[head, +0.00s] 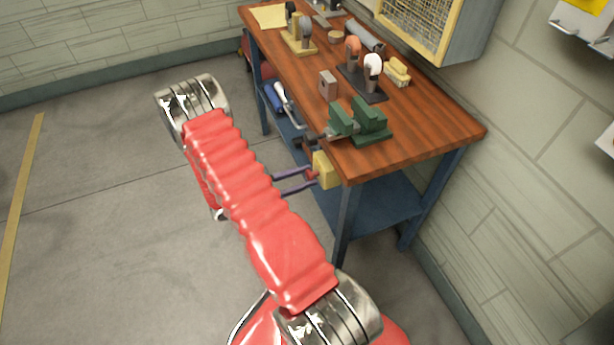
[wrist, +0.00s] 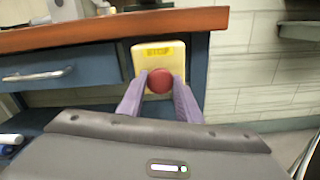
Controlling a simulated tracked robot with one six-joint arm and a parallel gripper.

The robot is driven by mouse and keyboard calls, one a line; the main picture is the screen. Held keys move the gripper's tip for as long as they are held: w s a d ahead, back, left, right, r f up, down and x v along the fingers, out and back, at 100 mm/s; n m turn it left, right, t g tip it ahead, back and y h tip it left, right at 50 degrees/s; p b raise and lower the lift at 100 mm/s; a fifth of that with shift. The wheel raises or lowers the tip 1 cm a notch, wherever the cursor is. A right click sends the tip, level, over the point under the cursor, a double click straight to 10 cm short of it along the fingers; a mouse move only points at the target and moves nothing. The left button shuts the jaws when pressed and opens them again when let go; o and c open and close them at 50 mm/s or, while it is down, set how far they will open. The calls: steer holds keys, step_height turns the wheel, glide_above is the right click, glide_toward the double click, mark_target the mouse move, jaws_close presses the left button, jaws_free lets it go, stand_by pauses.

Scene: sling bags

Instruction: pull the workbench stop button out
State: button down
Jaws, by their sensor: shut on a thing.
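The stop button (wrist: 160,81) is a round red knob on a yellow box (wrist: 146,57) marked "STOP", fixed to the workbench below its top. The red knob (head: 311,174) and the yellow box (head: 327,170) also show in the head view, at the bench's near left corner. My gripper (wrist: 160,86) has its two purple fingers on either side of the red knob, shut on it. In the head view my gripper (head: 308,180) reaches the knob from the left. Whether the knob is pushed in or out cannot be told.
The workbench (head: 440,135) has a wooden top and blue legs. A green vise (head: 360,120) stands above the box, its handle jutting over the edge near my gripper. A drawer (wrist: 60,72) with a metal handle is left of the box. The floor (head: 110,230) at left is clear.

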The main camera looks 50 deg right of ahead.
steer(key=shift+a+f, duration=0.1)
steer(key=shift+a, duration=0.4)
steer(key=c, duration=1.3)
jaws_free()
steer(key=shift+w, duration=0.1)
steer(key=shift+o, duration=0.2)
steer(key=v, duration=1.3)
steer(key=shift+w+a, duration=0.2)
steer(key=shift+a, duration=0.1)
steer(key=shift+f, duration=0.1)
